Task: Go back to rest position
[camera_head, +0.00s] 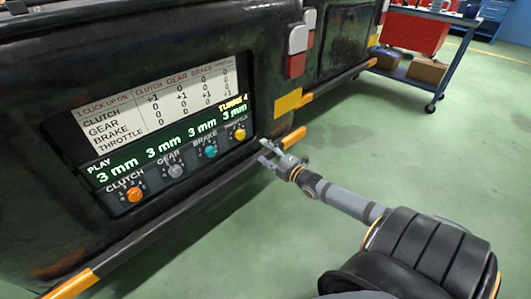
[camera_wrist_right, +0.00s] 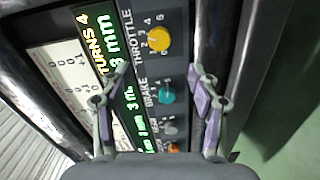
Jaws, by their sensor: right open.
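The dark vehicle side carries a control panel (camera_head: 160,133) with a click table, green "3 mm" readouts and "TURNS 4". Below the readouts are an orange clutch knob (camera_head: 134,195), a grey gear knob (camera_head: 176,170), a teal brake knob (camera_head: 210,151) and a yellow throttle knob (camera_head: 240,134). My right gripper (camera_head: 272,155) is open and empty, just right of the throttle knob and apart from the panel. In the right wrist view my open fingers (camera_wrist_right: 152,92) frame the teal knob (camera_wrist_right: 167,97), with the yellow knob (camera_wrist_right: 159,39) above. My left gripper is not in view.
The vehicle's lower edge (camera_head: 190,210) with orange stripes runs close beside my right gripper. A blue cart (camera_head: 420,80) with a red bin and cardboard boxes stands at the back right. Green floor (camera_head: 400,140) is open to the right of the vehicle.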

